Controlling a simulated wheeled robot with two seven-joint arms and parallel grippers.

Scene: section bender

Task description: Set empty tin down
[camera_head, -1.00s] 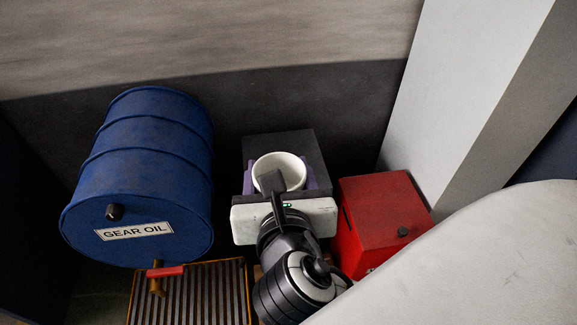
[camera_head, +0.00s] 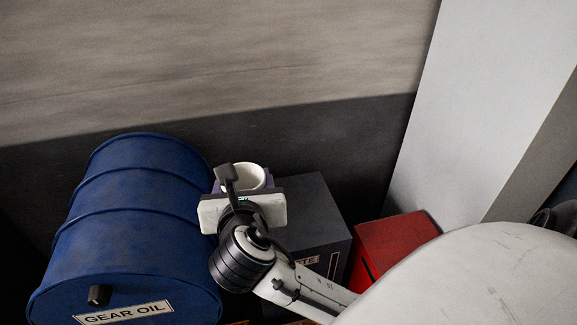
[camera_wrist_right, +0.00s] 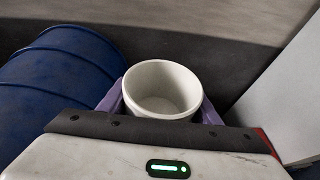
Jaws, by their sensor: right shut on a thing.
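The empty tin (camera_head: 244,176) is a white, open-topped cup shape in the middle of the head view. My right gripper (camera_head: 243,186) is shut on it, with purple fingers on both sides. In the right wrist view the tin (camera_wrist_right: 163,90) is upright between the purple fingers (camera_wrist_right: 160,103), and its inside looks empty. The lower part of the tin is hidden behind the gripper's white body. My left gripper is not in view.
A blue drum marked GEAR OIL (camera_head: 135,235) lies on its side at the left, close to the gripper. A dark grey box (camera_head: 312,215) with a partly hidden label stands right of the gripper. A red box (camera_head: 395,240) is beyond it, beside a pale pillar (camera_head: 480,100).

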